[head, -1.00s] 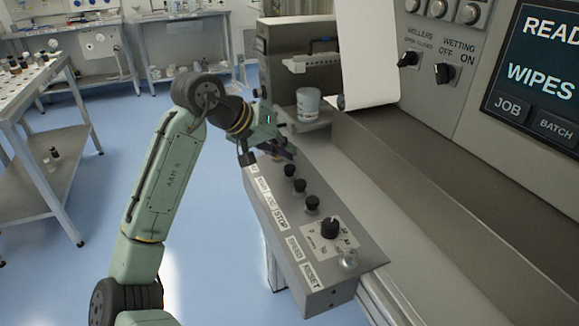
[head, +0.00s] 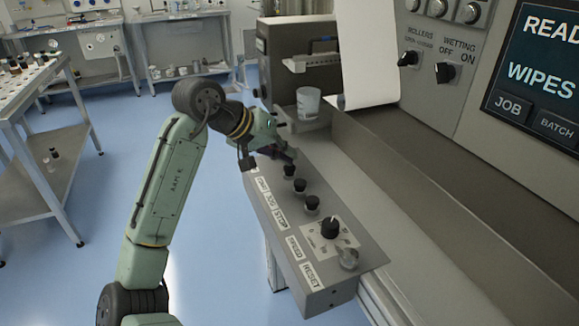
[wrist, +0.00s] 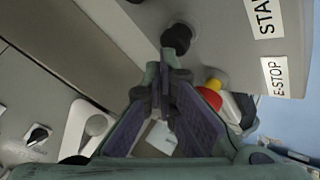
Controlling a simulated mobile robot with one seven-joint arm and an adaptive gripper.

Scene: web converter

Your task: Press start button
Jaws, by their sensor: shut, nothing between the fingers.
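The grey control box (head: 268,218) has a row of black buttons beside START, JOG and STOP labels. The start button (head: 289,171) is the farthest visible black button in the head view. In the wrist view a black button (wrist: 180,36) stands just beyond the fingertips, level with the START label (wrist: 265,17), which is cut off at the edge. My gripper (head: 290,156) is over the far end of the box; in the wrist view its purple-padded fingers (wrist: 168,72) meet at the tips, empty. I cannot tell whether the tips touch the button.
A red and yellow emergency stop (wrist: 214,94) sits close beside my fingers, partly hidden, near its E-STOP label (wrist: 275,77). A speed knob (head: 330,228) and clear reset button (head: 348,258) are at the box's near end.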

